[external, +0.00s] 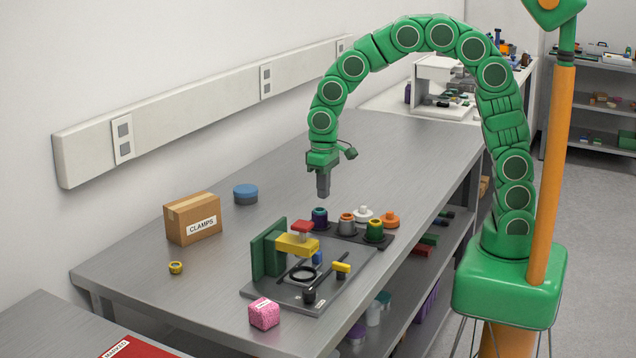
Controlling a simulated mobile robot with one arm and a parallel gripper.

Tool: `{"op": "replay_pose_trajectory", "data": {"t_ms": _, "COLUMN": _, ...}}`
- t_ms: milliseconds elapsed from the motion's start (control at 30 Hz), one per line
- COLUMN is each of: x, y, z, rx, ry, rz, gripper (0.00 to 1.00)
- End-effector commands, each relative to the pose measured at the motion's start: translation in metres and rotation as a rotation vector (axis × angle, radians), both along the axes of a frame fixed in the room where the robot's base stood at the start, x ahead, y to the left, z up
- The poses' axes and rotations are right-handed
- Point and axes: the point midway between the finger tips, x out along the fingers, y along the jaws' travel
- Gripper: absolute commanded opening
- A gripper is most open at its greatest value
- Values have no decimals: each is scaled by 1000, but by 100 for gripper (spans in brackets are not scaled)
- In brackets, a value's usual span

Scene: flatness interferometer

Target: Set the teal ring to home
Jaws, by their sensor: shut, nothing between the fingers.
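My gripper (323,195) points straight down and is shut with nothing in it. It hangs in the air above a dark strip (347,234) that carries several small round parts. On that strip a dark purple part (320,220) has a rim that looks teal; it may be the teal ring, but it is too small to be sure. The gripper tip appears above this part, apart from it. Beside it stand a grey part with an orange top (346,221) and a green part with a yellow rim (374,231). No home mark is readable.
The instrument's base plate (328,296) holds a green upright (268,252), a yellow arm (291,246) and a black ring (303,274).

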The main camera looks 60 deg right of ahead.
Motion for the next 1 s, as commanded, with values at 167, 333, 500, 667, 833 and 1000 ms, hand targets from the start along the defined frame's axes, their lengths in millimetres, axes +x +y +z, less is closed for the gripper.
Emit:
{"op": "replay_pose_trajectory", "data": {"t_ms": 167, "x": -1, "y": 0, "z": -20, "rx": -1, "ry": 3, "rz": 0, "gripper": 0}}
{"op": "replay_pose_trajectory", "data": {"t_ms": 333, "x": 0, "y": 0, "z": -27, "rx": 0, "ry": -1, "rz": 0, "gripper": 0}}
{"op": "replay_pose_trajectory", "data": {"t_ms": 500, "x": 0, "y": 0, "z": -29, "rx": 0, "ry": -1, "rz": 1, "gripper": 0}}
{"op": "replay_pose_trajectory", "data": {"t_ms": 667, "x": 0, "y": 0, "z": -29, "rx": 0, "ry": -1, "rz": 0, "gripper": 0}}
{"op": "replay_pose_trajectory", "data": {"t_ms": 833, "x": 0, "y": 0, "z": -39, "rx": -2, "ry": 3, "rz": 0, "gripper": 0}}
{"op": "replay_pose_trajectory", "data": {"t_ms": 1000, "x": -1, "y": -1, "z": -53, "rx": -3, "ry": 6, "rz": 1, "gripper": 0}}
